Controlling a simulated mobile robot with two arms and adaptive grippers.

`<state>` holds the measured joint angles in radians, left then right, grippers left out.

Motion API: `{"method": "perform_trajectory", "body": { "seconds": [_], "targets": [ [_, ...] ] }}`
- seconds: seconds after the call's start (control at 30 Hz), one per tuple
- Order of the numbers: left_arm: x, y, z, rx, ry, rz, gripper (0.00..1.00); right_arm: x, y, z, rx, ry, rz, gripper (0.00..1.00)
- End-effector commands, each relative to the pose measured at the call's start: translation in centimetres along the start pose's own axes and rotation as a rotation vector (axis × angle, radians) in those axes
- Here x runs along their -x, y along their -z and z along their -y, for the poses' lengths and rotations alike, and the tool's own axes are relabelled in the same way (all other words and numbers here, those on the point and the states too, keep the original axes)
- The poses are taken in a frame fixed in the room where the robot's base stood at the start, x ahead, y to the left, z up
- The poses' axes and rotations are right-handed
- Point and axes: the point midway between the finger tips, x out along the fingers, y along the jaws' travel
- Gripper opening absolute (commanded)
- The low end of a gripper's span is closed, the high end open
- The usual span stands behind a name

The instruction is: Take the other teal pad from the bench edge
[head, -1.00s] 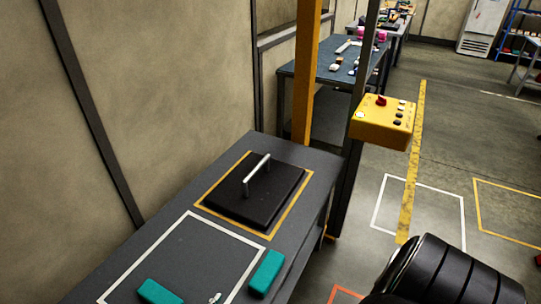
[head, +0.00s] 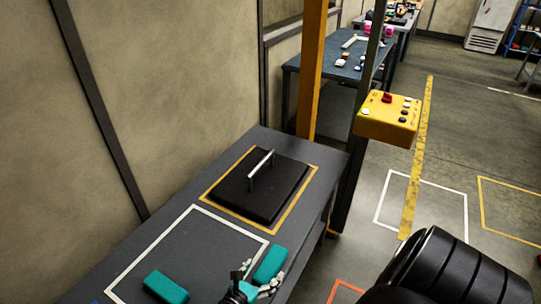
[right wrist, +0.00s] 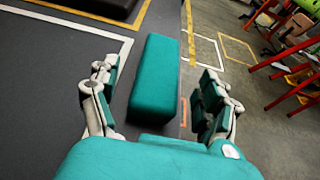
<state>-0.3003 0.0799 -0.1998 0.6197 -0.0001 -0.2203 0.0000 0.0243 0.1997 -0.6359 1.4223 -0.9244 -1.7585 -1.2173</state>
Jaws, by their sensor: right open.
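Two teal pads lie on the dark bench (head: 130,268). One teal pad (head: 272,262) is at the bench's right edge, and it fills the middle of the right wrist view (right wrist: 160,75). The other teal pad (head: 166,287) lies to the left, near the bottom of the head view. My right gripper (head: 259,279) is open and empty at the near end of the edge pad. In the right wrist view its fingers (right wrist: 158,92) stand to either side of that pad, with gaps showing. My left gripper is not in view.
A black plate (head: 262,192) with a metal handle (head: 261,168) sits inside a yellow outline farther along the bench. A yellow control box (head: 388,117) on a post and an orange upright (head: 312,80) stand beyond. The white-outlined bench area is mostly clear.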

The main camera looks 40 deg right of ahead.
Motion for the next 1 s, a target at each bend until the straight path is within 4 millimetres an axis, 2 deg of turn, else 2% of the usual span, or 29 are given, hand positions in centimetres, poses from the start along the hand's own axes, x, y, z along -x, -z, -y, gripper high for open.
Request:
{"method": "perform_trajectory", "body": {
  "seconds": [0.1, 0.2, 0.47, 0.57, 0.93, 1.0],
  "targets": [
    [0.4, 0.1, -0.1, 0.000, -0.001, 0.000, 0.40, -1.9, -0.2, 0.1, 0.002, 0.001, 0.004, 0.80],
    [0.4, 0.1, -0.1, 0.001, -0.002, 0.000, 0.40, -2.9, -0.1, 0.1, 0.001, 0.000, 0.001, 0.80],
    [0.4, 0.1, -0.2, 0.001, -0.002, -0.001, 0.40, -3.3, -0.1, 0.1, 0.001, -0.001, 0.000, 0.80],
    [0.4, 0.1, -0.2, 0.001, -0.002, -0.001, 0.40, -3.3, -0.1, 0.1, 0.001, -0.001, 0.000, 0.69],
    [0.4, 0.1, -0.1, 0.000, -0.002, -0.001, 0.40, -3.3, -0.1, 0.1, 0.001, -0.001, -0.001, 0.21],
    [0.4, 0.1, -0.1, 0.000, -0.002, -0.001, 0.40, -3.3, -0.1, 0.1, 0.001, -0.001, 0.000, 0.19]
  ]
}}
